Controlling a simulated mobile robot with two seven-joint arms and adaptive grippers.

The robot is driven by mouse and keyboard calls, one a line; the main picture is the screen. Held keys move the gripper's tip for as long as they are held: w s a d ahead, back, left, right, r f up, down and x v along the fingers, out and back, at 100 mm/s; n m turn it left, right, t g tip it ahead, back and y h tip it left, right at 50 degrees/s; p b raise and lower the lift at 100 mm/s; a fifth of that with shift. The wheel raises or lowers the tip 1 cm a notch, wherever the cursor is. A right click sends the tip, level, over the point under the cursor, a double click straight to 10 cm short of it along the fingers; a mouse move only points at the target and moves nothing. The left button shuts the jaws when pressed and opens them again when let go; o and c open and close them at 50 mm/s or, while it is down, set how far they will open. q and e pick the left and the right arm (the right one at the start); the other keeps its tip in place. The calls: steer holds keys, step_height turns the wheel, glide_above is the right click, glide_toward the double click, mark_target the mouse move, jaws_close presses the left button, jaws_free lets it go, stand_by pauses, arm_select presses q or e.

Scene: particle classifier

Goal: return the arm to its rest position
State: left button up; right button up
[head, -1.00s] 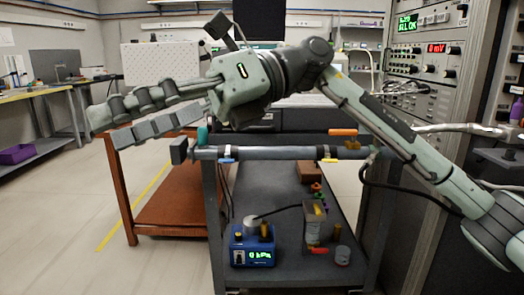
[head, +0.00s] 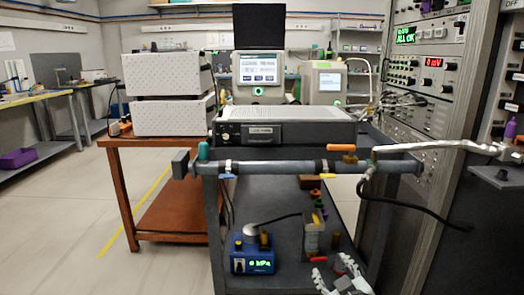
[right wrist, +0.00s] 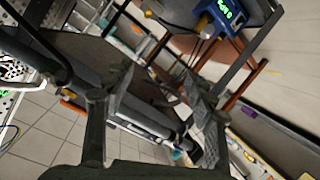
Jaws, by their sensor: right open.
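My right gripper (head: 340,278) shows small at the bottom edge of the head view, low in front of the dark cart. Only part of it is in the picture and the arm behind it is out of view. In the right wrist view the two fingers of this gripper (right wrist: 158,92) stand wide apart, with nothing held between them. My left gripper does not show.
The dark cart (head: 290,212) carries a tube (head: 290,167) along its front and a blue gauge (head: 252,255) on its lower shelf. A brown table (head: 125,190) with white boxes (head: 168,78) stands left. An instrument rack (head: 425,90) stands right. Floor at left is clear.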

steer(key=s+d+f+m+g+h, duration=0.1)
steer(key=s+d+f+g, duration=0.4)
steer(key=s+f, duration=0.6)
steer(key=s+d+f+m+g+h+p, duration=0.1)
steer(key=s+d+f+m+g, duration=0.2)
steer(key=s+f+g, duration=0.3)
steer(key=s+d+f, duration=0.1)
steer(key=s+f, duration=0.4)
steer(key=s, duration=0.7)
steer(key=shift+s+d+m, duration=0.3)
steer(key=shift+s+d, duration=0.05)
steer(key=shift+d, duration=0.05)
